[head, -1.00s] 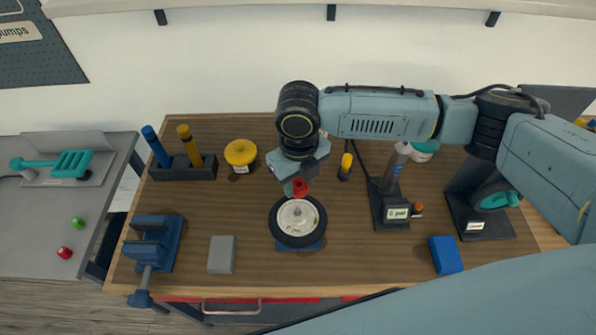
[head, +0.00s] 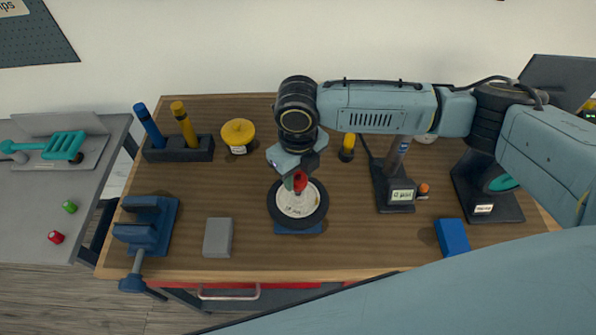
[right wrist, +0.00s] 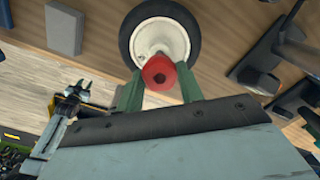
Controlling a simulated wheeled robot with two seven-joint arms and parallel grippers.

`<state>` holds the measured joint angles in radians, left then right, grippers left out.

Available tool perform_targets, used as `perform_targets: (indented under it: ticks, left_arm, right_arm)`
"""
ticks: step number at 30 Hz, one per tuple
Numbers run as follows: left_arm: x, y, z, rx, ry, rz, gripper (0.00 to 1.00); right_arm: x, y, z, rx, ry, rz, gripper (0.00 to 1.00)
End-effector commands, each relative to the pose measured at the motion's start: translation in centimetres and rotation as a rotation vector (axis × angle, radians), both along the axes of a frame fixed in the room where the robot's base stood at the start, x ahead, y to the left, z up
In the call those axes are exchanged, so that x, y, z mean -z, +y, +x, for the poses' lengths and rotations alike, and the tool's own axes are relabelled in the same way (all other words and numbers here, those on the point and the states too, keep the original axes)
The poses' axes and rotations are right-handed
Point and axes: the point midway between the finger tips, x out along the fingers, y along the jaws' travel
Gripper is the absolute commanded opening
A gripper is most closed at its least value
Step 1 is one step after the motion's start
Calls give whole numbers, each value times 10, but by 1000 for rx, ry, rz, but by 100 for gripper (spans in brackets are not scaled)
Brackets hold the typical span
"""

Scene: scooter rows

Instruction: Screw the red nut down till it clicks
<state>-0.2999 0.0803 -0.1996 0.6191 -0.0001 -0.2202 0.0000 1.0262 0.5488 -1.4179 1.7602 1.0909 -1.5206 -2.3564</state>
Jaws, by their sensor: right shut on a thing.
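The red nut (head: 299,181) is between the fingers of my right gripper (head: 296,182), over the hub of the wheel. In the right wrist view the red nut (right wrist: 158,73) sits between the two green fingers of the right gripper (right wrist: 158,88), with a dark hole in its middle. The wheel (head: 298,204) has a black tyre and a cream hub, and rests on a blue block on the bench. It shows behind the nut in the right wrist view (right wrist: 160,30). I cannot tell whether the nut touches the hub.
A blue vise (head: 146,228) and a grey block (head: 218,237) stand left of the wheel. A yellow-lidded jar (head: 238,134) is behind it. A tool stand (head: 396,190) and a blue box (head: 452,237) are on the right. A green nut and another red nut (head: 56,237) lie on the side table.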

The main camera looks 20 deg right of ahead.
Motion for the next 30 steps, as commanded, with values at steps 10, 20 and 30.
perform_targets:
  ticks: [10, 20, 30]
  left_arm:
    - [1, 0, 0, 0, 0, 0, 36]
    - [-5, 0, 0, 0, 0, 0, 36]
    - [-6, 0, 0, 1, -1, 0, 36]
  right_arm:
    - [0, 0, 0, 0, -1, 0, 15]
    - [-1, 0, 0, 0, 0, 0, 15]
    - [0, 0, 1, 0, -1, 0, 15]
